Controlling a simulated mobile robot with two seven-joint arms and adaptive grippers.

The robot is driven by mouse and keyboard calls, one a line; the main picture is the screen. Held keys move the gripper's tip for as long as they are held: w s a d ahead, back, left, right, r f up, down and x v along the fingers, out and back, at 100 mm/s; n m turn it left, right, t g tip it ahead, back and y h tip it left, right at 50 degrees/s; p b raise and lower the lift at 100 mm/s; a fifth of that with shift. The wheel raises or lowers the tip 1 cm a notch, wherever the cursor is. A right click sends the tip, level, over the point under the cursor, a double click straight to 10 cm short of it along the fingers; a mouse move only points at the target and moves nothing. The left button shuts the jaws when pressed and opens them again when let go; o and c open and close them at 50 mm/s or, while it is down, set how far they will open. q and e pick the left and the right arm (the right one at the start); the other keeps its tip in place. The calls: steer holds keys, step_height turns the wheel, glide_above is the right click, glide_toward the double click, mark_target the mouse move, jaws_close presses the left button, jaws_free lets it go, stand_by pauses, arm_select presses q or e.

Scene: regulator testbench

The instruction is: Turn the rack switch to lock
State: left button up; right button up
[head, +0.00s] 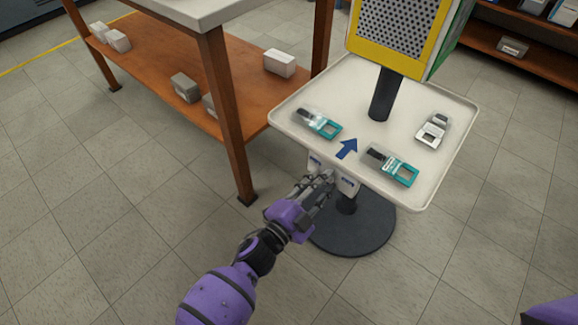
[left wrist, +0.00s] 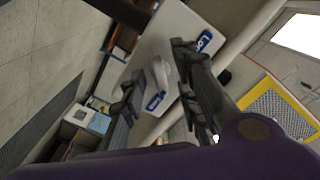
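The rack switch is on a white panel (head: 316,160) below the front edge of the tray stand. In the left wrist view the panel (left wrist: 150,50) carries a pale switch knob (left wrist: 160,74) and two blue labels (left wrist: 205,40), one at each side. My left gripper (head: 328,178) is in front of the panel and hides the knob in the head view. In the left wrist view its two dark fingers (left wrist: 157,68) are apart, with the knob seen between them. I cannot tell whether a finger touches it. My right gripper is out of view.
The white tray (head: 290,108) above holds several small devices (head: 390,165) and a blue arrow. A yellow-framed box (head: 398,30) stands on its post. A round dark base (head: 355,235) is below. A wooden table with a shelf (head: 150,65) stands at left.

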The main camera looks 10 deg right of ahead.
arm_select(q)
steer(key=shift+c, duration=1)
jaws_close()
steer(key=n+p, duration=0.3)
steer(key=n, duration=1.4)
steer(key=shift+n+p, duration=0.4)
